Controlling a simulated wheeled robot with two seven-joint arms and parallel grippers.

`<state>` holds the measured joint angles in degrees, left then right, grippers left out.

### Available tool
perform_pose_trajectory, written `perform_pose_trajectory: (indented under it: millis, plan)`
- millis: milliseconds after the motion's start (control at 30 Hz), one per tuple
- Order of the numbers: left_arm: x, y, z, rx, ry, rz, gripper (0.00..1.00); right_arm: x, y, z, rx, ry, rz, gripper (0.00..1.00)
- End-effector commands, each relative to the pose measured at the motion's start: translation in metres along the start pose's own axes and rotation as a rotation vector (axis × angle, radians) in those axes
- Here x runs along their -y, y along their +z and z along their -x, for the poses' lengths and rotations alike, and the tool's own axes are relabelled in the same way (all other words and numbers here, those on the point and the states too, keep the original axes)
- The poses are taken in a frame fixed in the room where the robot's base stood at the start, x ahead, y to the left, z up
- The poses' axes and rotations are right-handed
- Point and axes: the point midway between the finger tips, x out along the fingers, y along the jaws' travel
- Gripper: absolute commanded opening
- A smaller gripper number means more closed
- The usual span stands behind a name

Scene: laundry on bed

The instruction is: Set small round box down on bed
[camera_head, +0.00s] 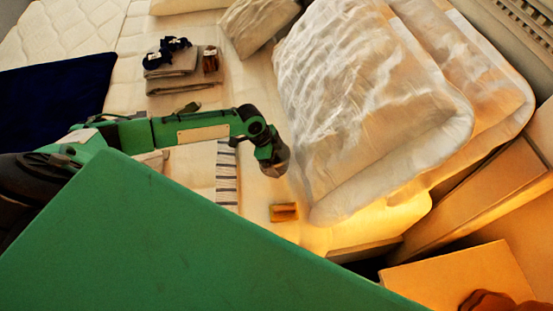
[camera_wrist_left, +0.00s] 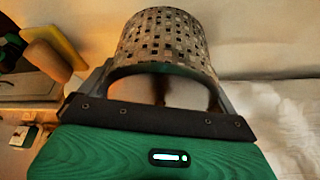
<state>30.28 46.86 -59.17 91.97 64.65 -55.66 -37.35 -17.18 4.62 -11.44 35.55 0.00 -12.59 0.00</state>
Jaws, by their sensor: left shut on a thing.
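The small round box (camera_wrist_left: 168,40) has a grey-brown, speckled, chequered side and fills the top middle of the left wrist view. My left gripper (camera_wrist_left: 166,75) is shut on it, with a finger on each side. In the head view my left gripper (camera_head: 275,158) is over the pale bed (camera_head: 245,80), left of the large rumpled cover. Only a small greyish part of the box (camera_head: 281,161) shows there at the gripper's end. I cannot tell whether the box touches the bed. My right gripper is not in view.
A rumpled white cover (camera_head: 365,100) lies to the right of the gripper. A small yellow item (camera_head: 284,212) lies below it, and a striped cloth (camera_head: 226,175) to its left. Folded grey cloths (camera_head: 175,68) and a brown jar (camera_head: 210,59) lie farther back. Bare bed shows between.

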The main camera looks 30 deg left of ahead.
Motion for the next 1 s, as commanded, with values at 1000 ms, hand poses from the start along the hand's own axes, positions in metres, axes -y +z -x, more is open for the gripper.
perform_pose_trajectory:
  millis: [1000]
  plan:
    - [0.0, 0.008, 0.008, 0.0, -0.003, -0.003, 1.0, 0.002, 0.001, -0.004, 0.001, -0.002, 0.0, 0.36]
